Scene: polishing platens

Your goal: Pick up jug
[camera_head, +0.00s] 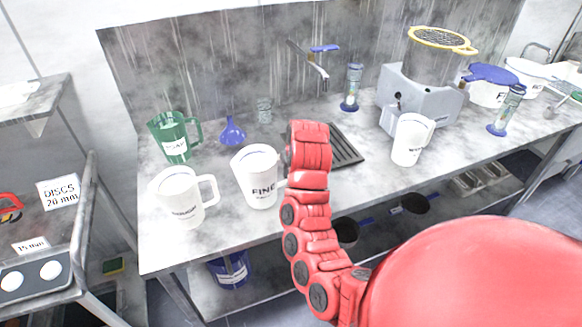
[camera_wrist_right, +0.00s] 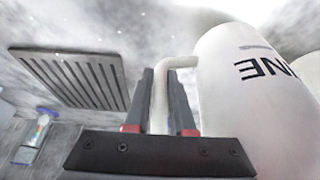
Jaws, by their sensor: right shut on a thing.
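A white jug marked FINE (camera_head: 259,182) stands upright near the front of the bench, left of my right arm. In the right wrist view the jug (camera_wrist_right: 268,95) fills the right side, with its lettering upside down. My right gripper (camera_wrist_right: 160,97) is shut on the jug's handle, with one finger on each side of it. In the head view my red arm hides the gripper and most of the handle. I cannot tell whether the jug's base is clear of the bench. My left gripper is not in view.
Another white jug (camera_head: 181,198) stands close on the left, with a green jug (camera_head: 175,140) and blue funnel (camera_head: 232,132) behind. A dark drain grate (camera_head: 345,148) lies behind my arm. A third white jug (camera_head: 408,142) stands to the right, before a grey machine (camera_head: 399,97).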

